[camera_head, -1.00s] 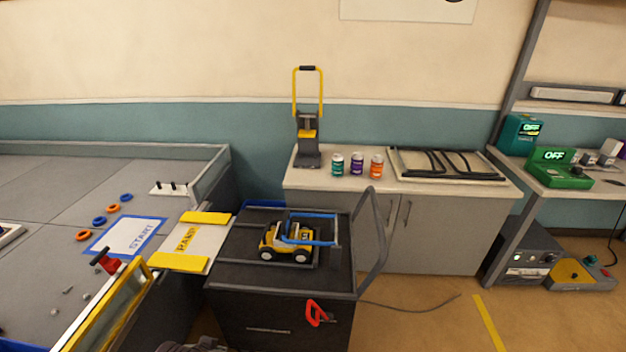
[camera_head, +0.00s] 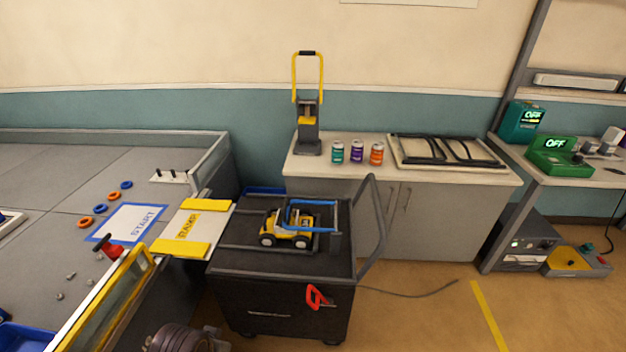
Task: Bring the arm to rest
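Neither of my grippers can be made out in the head view. A grey-brown ribbed part, which looks like a piece of my own arm, shows at the bottom edge left of the cart. Its gripper end is out of the picture. A small yellow vehicle (camera_head: 287,226) with a blue frame (camera_head: 312,214) sits on top of the dark cart (camera_head: 230,262). Nothing is seen touching it.
A ramp (camera_head: 190,231) bridges the cart and the grey arena (camera_head: 60,160) on the left. A cabinet counter (camera_head: 440,178) with several cans stands behind. A shelf with a green device (camera_head: 560,158) is at right.

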